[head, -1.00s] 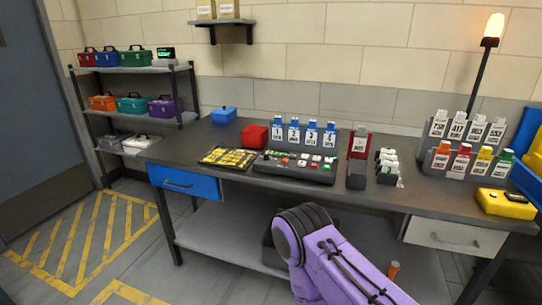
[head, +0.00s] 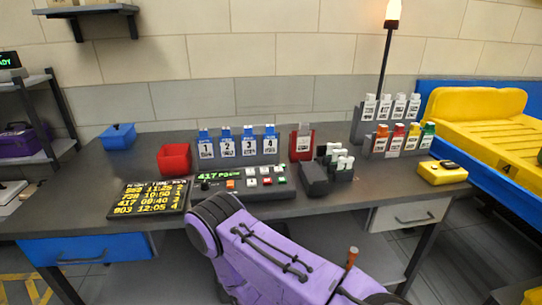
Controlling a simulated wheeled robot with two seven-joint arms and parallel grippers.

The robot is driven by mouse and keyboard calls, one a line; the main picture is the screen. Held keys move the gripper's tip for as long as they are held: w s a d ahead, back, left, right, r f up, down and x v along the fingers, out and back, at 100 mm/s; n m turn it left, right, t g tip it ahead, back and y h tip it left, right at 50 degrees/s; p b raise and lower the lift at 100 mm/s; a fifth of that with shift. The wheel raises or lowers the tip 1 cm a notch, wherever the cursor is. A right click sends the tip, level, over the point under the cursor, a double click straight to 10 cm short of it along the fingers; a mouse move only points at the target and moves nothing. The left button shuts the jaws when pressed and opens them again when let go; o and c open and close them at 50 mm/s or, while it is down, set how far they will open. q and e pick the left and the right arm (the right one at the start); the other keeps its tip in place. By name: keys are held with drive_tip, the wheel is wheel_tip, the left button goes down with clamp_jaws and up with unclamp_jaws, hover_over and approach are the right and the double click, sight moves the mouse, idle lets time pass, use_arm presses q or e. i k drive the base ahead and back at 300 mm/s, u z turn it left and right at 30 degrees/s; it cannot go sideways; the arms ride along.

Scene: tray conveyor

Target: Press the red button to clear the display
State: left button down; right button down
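A dark console (head: 241,193) stands on the workbench, with a small display (head: 217,176) at its left showing green text that starts with "417"; the rest is hard to read. Right of the display are two short rows of small buttons in white, green and red. A red button (head: 267,181) lies in the front row, and an orange-red one (head: 231,184) lies at the left below the display. My purple arm reaches in from the bottom right and ends in view just in front of the console, touching nothing that I can make out. Neither gripper is in view.
A board with yellow text (head: 147,198) lies left of the console, with a red bin (head: 174,158) behind it. Numbered blue holders (head: 248,146) stand behind the console. A dark rack (head: 314,178) and a yellow box (head: 442,172) are to the right.

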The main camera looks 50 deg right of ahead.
sight(266, 181)
drive_tip(key=z, duration=0.75)
drive_tip(key=i, duration=0.9)
drive_tip(key=z, duration=0.8)
